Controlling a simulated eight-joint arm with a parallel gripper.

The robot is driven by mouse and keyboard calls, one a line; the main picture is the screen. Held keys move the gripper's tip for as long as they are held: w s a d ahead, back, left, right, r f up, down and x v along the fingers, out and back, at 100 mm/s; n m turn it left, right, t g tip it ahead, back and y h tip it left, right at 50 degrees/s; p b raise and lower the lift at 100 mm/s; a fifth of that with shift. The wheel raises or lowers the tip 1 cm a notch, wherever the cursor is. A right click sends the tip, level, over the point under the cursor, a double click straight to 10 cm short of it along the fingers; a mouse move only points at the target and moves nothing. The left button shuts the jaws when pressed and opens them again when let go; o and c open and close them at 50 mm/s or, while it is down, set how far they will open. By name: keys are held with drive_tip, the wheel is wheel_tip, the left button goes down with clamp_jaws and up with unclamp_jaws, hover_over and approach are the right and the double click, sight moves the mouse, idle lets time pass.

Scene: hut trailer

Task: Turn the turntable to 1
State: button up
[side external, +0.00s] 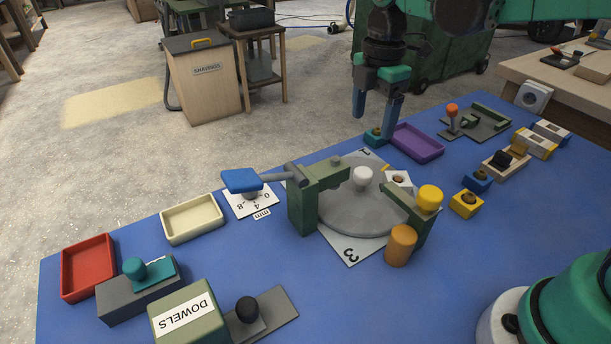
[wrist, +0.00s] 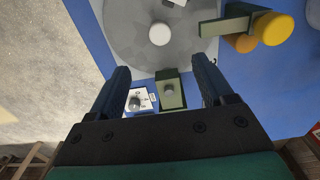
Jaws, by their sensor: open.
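The turntable is a grey disc (side external: 350,212) on a white card with a white round knob (side external: 363,176) at its middle. The card's numeral 1 (side external: 365,153) shows at the far edge and a 3 (side external: 350,253) at the near corner. A small yellow mark (side external: 384,168) shows at the disc's far right edge. My gripper (side external: 376,114) is open and empty, upright above the far side of the table, beyond the disc. In the wrist view the disc (wrist: 125,30) and knob (wrist: 159,34) lie ahead of the open fingers.
Green brackets (side external: 304,208) stand at the disc's left and right; the right one has a yellow knob (side external: 429,198). An orange cylinder (side external: 400,245) stands in front of it. A blue-handled lever (side external: 242,181) juts left. A purple tray (side external: 417,143) lies near my gripper.

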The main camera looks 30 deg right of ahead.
sight(364, 171)
wheel_tip(364, 171, down, 11)
drive_tip(key=m, duration=0.6)
drive_tip(key=shift+r, duration=0.15)
clamp_jaws()
